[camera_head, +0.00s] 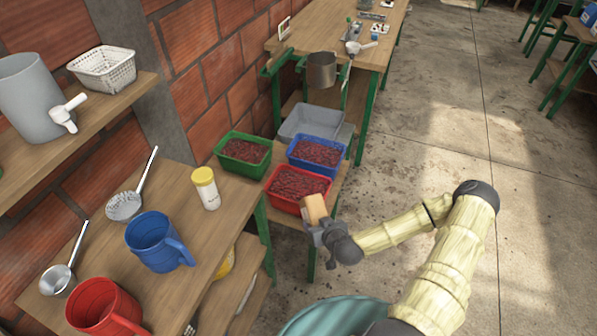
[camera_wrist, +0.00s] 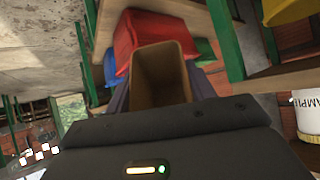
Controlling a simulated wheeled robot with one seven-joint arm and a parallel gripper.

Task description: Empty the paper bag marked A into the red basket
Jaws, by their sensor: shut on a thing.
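The paper bag (camera_head: 315,208) is a small brown bag held by my gripper (camera_head: 328,232) at the near right edge of the red basket (camera_head: 278,205). In the wrist view the bag (camera_wrist: 162,75) shows its open mouth and looks empty inside; no letter is readable on it. My gripper (camera_wrist: 160,105) is shut on the bag. The red basket holds dark red cherries and sits on a low wooden shelf. In the wrist view the red basket (camera_wrist: 150,28) is just beyond the bag.
A green basket (camera_head: 222,157) and a blue basket (camera_head: 341,149), both with red cherries, stand beside the red one, with a grey tub (camera_head: 290,122) behind. A table with a blue jug (camera_head: 155,240) and red jug (camera_head: 95,300) is at left.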

